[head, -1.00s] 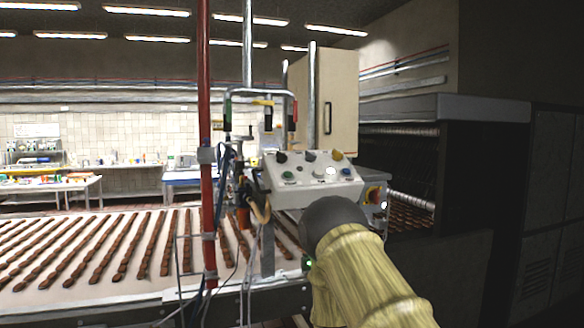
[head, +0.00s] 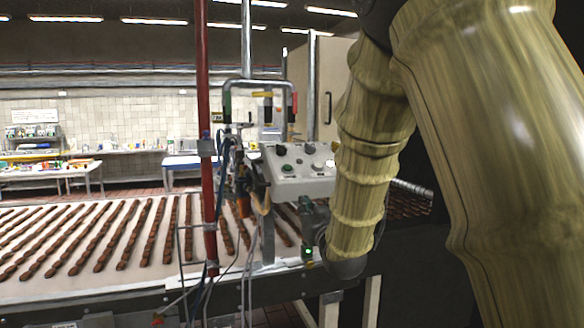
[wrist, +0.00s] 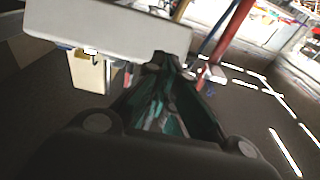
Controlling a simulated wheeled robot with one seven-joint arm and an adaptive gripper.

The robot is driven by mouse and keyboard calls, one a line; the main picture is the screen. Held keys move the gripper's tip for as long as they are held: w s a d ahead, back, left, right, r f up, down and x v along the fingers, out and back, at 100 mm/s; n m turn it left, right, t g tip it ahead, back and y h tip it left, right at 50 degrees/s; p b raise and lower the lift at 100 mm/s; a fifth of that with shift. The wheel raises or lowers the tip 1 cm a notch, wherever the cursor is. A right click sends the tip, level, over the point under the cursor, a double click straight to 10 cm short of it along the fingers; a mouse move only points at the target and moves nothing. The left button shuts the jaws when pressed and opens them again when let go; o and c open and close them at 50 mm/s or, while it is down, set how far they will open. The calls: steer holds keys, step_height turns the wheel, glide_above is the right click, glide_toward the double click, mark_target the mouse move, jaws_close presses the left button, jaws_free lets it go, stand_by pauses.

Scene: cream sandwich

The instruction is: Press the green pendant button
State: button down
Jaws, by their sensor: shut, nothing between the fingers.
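The white control box (head: 290,183) is in the middle of the head view, its sloped top carrying dark knobs and a green button (head: 288,167) at its front left. My gripper (head: 306,202) is just below the box's front edge, pointing up, with its fingers shut and empty. In the wrist view my gripper's dark green fingers (wrist: 158,62) reach toward a pale box face (wrist: 110,32), which looks like the control box. The green button does not show there. Whether the fingertips touch the box I cannot tell.
A red post (head: 207,150) with cables stands left of the box. A conveyor (head: 60,290) with rows of chocolate bars runs below and behind. A grey tube frame (head: 259,84) with coloured grips rises above. A dark machine stands at right.

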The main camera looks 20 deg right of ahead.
step_height(320, 180, up, 11)
steer(key=t, duration=0.2)
steer(key=shift+s+f, duration=0.15)
steer(key=shift+s, duration=0.25)
step_height(320, 180, up, 3)
steer(key=p, duration=0.7)
glide_above(288, 169)
steer(key=s, duration=0.5)
steer(key=shift+w+d+f+p, duration=0.1)
steer(key=shift+w+f+p, duration=0.4)
steer(key=shift+f, duration=0.35)
steer(key=shift+w+d+f+p, duration=0.1)
steer(key=shift+w+f+p, duration=0.2)
steer(key=shift+w+f, duration=0.45)
steer(key=shift+s+f, duration=0.15)
